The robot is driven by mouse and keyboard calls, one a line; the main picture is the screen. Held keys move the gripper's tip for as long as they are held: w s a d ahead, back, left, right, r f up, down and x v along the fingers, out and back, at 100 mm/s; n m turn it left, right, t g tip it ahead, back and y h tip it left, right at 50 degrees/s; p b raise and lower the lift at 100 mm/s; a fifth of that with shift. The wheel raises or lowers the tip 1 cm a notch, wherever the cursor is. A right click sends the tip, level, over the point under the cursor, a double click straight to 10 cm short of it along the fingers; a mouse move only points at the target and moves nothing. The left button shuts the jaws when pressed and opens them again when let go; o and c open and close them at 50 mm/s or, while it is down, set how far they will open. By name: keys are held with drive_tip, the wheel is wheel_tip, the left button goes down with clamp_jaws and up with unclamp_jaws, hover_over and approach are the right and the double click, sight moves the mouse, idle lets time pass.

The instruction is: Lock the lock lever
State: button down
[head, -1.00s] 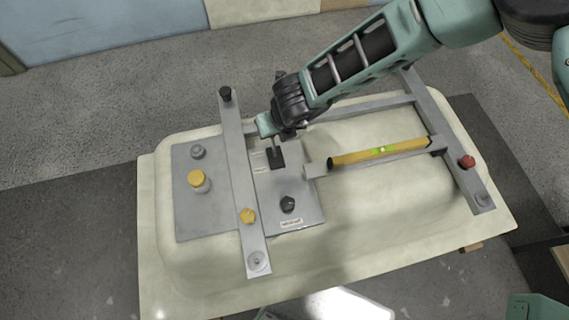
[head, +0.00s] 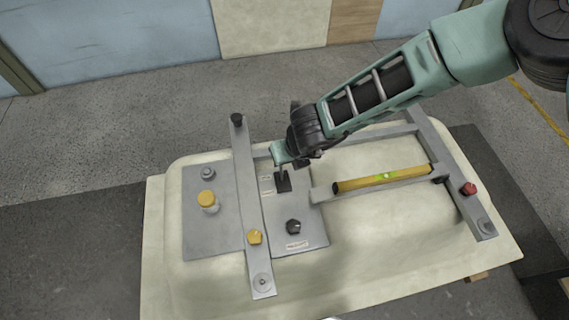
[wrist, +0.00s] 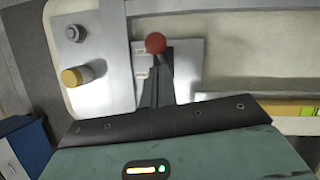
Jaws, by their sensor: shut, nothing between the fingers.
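The lock lever shows in the wrist view as a red ball knob (wrist: 155,43) on a short rod, by the small white labels on the grey panel. In the head view its ball is hidden by my gripper; a thin rod and a black square foot (head: 283,184), apparently the lever's, show just below. My gripper (head: 287,162) is shut and empty, over the far part of the panel. In the wrist view the dark fingers (wrist: 158,88) point toward the knob and lie just below it in the picture. Whether they touch it I cannot tell.
A grey crossbar (head: 247,190) stands left of the lever, with a yellow knob (head: 254,237). A black knob (head: 293,226) is on the panel's near part. A yellow level (head: 382,178) lies right. A red knob (head: 469,188) is on the right bar. The cream shell (head: 385,245) lies underneath.

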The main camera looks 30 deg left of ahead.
drive_tip(key=w+b+v, duration=0.1)
drive_tip(key=b+v, duration=0.1)
drive_tip(key=v, duration=0.8)
drive_tip(key=shift+a+r, duration=0.35)
drive_tip(key=shift+r, duration=0.1)
drive_tip(key=shift+w, duration=0.1)
